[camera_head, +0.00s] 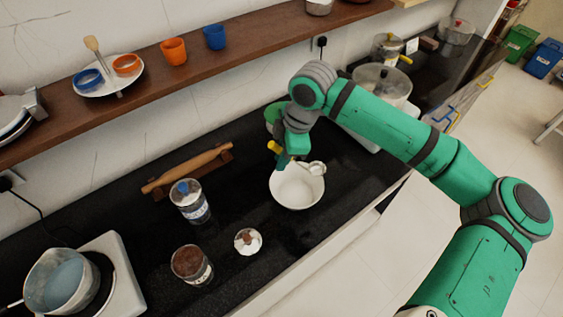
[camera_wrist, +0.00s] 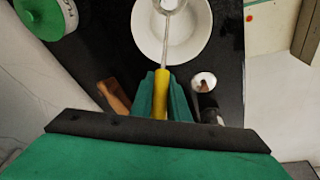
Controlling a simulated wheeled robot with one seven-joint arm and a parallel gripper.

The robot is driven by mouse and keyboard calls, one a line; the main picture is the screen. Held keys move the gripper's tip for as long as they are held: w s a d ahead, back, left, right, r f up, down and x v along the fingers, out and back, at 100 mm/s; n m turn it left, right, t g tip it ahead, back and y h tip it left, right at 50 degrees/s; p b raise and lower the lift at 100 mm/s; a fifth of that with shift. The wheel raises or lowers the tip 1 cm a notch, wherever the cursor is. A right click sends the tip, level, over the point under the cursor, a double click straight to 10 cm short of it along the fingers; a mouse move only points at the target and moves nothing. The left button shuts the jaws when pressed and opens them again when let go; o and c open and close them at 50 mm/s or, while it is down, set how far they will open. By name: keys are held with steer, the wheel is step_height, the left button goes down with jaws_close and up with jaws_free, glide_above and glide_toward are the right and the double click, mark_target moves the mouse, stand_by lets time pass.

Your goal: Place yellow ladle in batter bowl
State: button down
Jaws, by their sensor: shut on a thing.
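My gripper (camera_head: 283,158) is shut on the yellow handle of the ladle (camera_head: 274,147). In the wrist view the yellow handle (camera_wrist: 160,95) sits between my gripper's fingers (camera_wrist: 161,92), and its metal shaft runs away to a round ladle head (camera_wrist: 170,4) at the top edge. The white batter bowl (camera_head: 297,190) stands on the black counter below my gripper. In the head view the ladle head shows at the bowl's upper right rim; whether it touches the rim I cannot tell. In the wrist view the bowl (camera_wrist: 145,40) lies behind the shaft.
A green-lidded container (camera_wrist: 45,12) is close by. A wooden shelf (camera_head: 215,68) runs above.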

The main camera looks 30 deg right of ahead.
steer(key=shift+s+x, duration=0.2)
steer(key=shift+x, duration=0.9)
steer(key=shift+f, duration=0.65)
steer(key=c, duration=1.7)
jaws_free()
steer(key=v, duration=1.3)
steer(key=shift+w+r, duration=0.15)
